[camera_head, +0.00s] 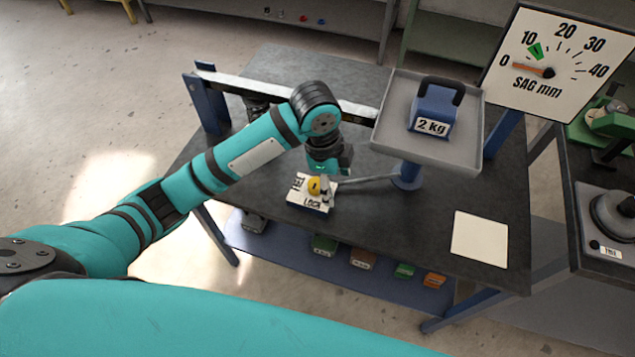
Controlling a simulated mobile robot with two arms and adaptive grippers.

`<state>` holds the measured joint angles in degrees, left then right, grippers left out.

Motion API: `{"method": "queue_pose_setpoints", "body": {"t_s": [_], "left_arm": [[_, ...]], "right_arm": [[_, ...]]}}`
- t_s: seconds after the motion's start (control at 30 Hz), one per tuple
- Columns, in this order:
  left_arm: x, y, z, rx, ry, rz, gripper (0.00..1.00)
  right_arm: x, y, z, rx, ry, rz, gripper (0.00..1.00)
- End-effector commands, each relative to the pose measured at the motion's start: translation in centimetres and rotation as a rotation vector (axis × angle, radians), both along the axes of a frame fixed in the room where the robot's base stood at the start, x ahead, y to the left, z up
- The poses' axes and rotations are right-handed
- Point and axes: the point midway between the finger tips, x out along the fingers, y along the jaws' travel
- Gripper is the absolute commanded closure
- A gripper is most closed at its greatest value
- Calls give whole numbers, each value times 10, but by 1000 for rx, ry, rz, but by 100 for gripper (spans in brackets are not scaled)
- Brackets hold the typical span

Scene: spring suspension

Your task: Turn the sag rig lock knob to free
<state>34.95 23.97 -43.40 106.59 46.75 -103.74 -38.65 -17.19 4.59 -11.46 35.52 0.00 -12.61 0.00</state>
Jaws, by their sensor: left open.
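The lock knob (314,186) is small and yellow with a dark mark. It sits on a white label plate (308,204) on the dark bench; LOCK is printed along the front, and lettering on the left side is partly legible. My left gripper (326,184) points down from above, open, with its fingers at or just beside the knob's right side. I cannot tell whether they touch it. The gripper and wrist partly hide the knob, so its exact setting is unclear. My right gripper is not in view.
A grey tray (385,137) holding a blue 2 kg weight (431,108) stands close right of my left wrist. The sag dial (556,55) is behind it, its needle low. A long beam (233,84) runs behind the arm. A white square (480,238) lies front right.

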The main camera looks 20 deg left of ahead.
Motion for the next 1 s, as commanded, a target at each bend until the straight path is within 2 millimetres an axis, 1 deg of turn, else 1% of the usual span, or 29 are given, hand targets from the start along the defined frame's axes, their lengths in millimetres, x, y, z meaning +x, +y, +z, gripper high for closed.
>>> {"method": "queue_pose_setpoints", "body": {"t_s": [0.03,0.1,0.2,0.3,0.37,0.43,0.57,0.67,1.0], "left_arm": [[17,12,14,46,-3,-50,37],[31,24,29,92,9,-114,37],[44,39,46,137,28,-173,37],[52,49,58,160,40,-202,37],[54,52,60,166,46,-211,37],[54,53,59,169,49,-217,37],[54,52,44,168,52,-215,37],[53,52,25,168,53,-215,37],[53,52,-50,167,50,-214,37]], "right_arm": [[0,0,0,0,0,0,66],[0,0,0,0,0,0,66],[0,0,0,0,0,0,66],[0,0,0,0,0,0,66],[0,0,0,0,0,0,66],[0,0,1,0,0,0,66],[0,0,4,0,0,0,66],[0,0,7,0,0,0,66],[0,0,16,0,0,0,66]]}}
